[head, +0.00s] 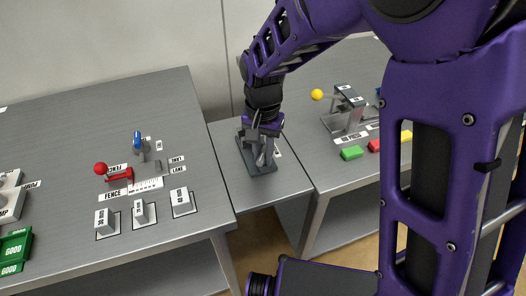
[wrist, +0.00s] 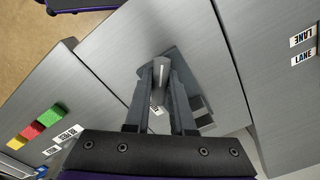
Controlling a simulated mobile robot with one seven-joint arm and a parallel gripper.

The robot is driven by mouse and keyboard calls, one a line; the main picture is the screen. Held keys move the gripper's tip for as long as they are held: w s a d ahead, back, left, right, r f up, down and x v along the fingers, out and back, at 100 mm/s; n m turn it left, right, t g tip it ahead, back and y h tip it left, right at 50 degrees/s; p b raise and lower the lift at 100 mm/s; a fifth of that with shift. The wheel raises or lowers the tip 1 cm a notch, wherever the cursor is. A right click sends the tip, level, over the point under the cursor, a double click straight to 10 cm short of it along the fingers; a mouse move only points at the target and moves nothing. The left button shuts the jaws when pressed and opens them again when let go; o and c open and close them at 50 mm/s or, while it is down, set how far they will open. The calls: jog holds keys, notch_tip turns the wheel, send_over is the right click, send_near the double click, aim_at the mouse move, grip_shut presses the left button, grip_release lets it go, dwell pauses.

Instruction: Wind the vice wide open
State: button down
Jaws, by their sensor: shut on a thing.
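The vice (head: 263,170) is a dark grey piece on the narrow middle table, mostly covered by my gripper in the head view. My gripper (head: 262,148) reaches down onto it from above. In the wrist view the two fingers (wrist: 160,92) stand on either side of a light grey round bar (wrist: 160,72), and they are shut on it. The bar appears to be the vice's handle. Part of the vice's dark base (wrist: 175,53) shows beyond the fingers. How far apart the vice's jaws stand is hidden.
The left table holds a red-knobbed fence lever (head: 101,169), a blue-handled piece (head: 137,138), several white labelled blocks and green trays (head: 14,250). The right table holds a yellow-knobbed press (head: 317,95) and coloured blocks, including a green one (head: 352,153). The middle table's front is bare.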

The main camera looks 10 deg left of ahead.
jog(key=shift+n, duration=1.2)
jog(key=shift+n+p, duration=0.45)
jog(key=shift+n, duration=0.75)
jog(key=shift+r+n+p, duration=0.1)
jog(key=shift+n+p, duration=0.2)
jog(key=shift+n, duration=0.9)
jog(key=shift+n+p, duration=0.4)
jog(key=shift+n, duration=0.8)
